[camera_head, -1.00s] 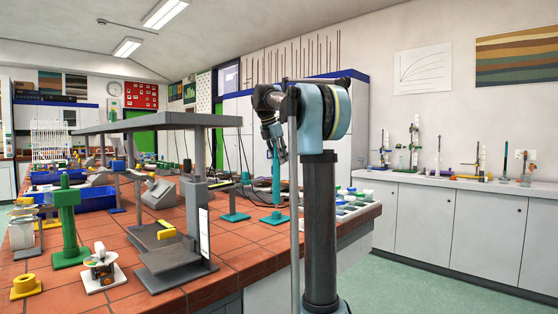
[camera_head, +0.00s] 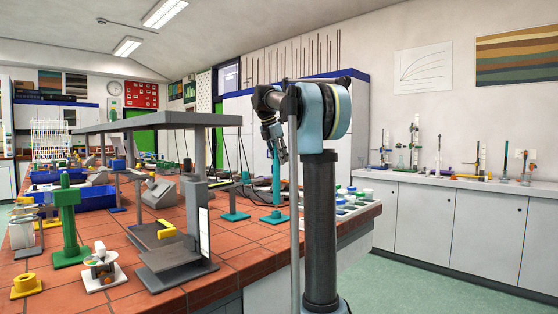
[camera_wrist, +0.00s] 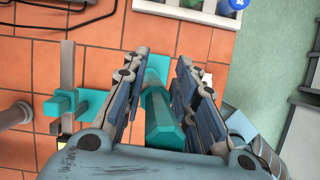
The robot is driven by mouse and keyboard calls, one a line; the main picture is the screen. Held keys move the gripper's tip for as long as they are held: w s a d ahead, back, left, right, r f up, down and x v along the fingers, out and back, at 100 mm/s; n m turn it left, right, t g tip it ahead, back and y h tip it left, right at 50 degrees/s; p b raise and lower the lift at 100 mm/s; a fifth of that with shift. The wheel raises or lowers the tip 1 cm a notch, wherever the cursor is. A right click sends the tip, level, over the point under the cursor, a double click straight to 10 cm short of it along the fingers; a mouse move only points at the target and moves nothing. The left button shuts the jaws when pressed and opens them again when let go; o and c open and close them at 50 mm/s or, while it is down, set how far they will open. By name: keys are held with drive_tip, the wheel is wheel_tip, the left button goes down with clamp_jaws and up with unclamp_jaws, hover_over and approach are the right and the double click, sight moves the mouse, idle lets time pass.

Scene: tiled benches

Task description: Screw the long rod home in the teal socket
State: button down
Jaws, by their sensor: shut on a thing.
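The long rod is a teal, upright bar (camera_head: 276,178) on the right side of the tiled bench. Its six-sided near end (camera_wrist: 160,118) shows in the wrist view between my fingers. My gripper (camera_head: 279,158) is at the rod's upper end, above the bench, and is shut on it; in the wrist view my gripper (camera_wrist: 160,95) has a finger on each side of the rod. The teal socket (camera_head: 275,218) stands on the bench under the rod, with a flat foot. The joint between rod and socket is too small to make out.
Another teal stand (camera_head: 236,216) is just left of the socket and shows in the wrist view (camera_wrist: 66,104) with a grey bar. A tray of coloured-lid jars (camera_head: 345,207) lies to the right. A grey raised shelf (camera_head: 155,122) stands to the left.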

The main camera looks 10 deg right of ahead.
drive_tip(key=shift+f, duration=1.6)
idle(1.4)
drive_tip(key=c, duration=1.8)
unclamp_jaws()
clamp_jaws()
drive_tip(key=shift+s+d+m+g+h, duration=0.15)
drive_tip(key=shift+m+g, duration=0.35)
drive_tip(key=shift+m, duration=0.8)
drive_tip(key=shift+s+d+m+g+h, duration=0.15)
drive_tip(key=shift+m+g, duration=0.35)
drive_tip(key=shift+m, duration=0.8)
drive_tip(key=shift+a, duration=0.1)
drive_tip(key=m+g, duration=0.1)
drive_tip(key=m, duration=0.1)
drive_tip(key=s+m+g, duration=0.1)
drive_tip(key=m, duration=0.2)
